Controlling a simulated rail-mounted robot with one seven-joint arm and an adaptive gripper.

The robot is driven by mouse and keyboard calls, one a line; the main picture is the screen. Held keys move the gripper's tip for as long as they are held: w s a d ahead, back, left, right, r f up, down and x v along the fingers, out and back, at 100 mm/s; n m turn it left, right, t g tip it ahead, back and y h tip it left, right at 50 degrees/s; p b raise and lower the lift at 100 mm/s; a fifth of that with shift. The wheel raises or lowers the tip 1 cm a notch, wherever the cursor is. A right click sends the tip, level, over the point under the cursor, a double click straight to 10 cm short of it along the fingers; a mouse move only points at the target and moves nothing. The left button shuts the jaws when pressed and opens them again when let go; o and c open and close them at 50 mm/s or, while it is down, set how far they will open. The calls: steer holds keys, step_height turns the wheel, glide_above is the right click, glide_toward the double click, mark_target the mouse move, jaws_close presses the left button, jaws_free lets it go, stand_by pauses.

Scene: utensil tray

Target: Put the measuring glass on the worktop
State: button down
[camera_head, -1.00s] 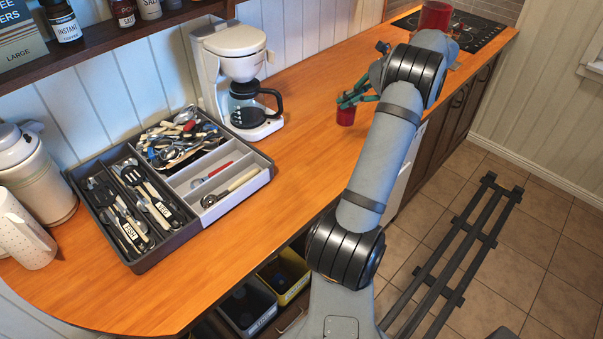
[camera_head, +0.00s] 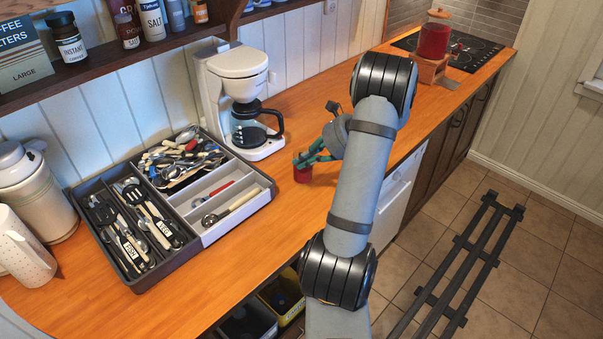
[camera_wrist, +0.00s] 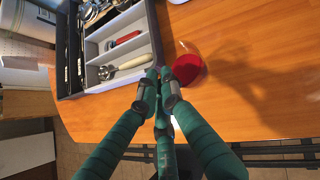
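The measuring glass (camera_head: 302,173) is a small clear glass with red contents. In the head view it is at my green fingers, over the worktop (camera_head: 330,95) right of the utensil tray. My gripper (camera_head: 312,157) reaches it from the right. In the wrist view the green fingers (camera_wrist: 158,88) are closed together, and the glass (camera_wrist: 188,66) shows just beyond their tips, a little to the right. It has travelled with the fingers, so they appear shut on its edge; the exact contact is hidden. Whether its base touches the worktop I cannot tell.
The utensil tray (camera_head: 262,192), holding cutlery, stands left of the glass. A white coffee maker (camera_head: 237,75) stands behind. A red-filled dispenser (camera_head: 434,40) on a wooden stand is by the hob (camera_head: 470,50). Bare worktop lies around the glass; its front edge is near.

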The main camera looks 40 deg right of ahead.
steer(key=shift+s+a+f+p, duration=0.1)
steer(key=shift+a+f+p, duration=0.1)
steer(key=shift+f, duration=0.95)
steer(key=shift+a+f+p, duration=0.2)
steer(key=shift+f, duration=0.9)
steer(key=shift+f, duration=0.25)
steer(key=c, duration=1.9)
jaws_free()
steer(key=shift+r, duration=0.1)
steer(key=shift+c, duration=0.2)
steer(key=b+v, duration=0.1)
steer(key=v, duration=1.1)
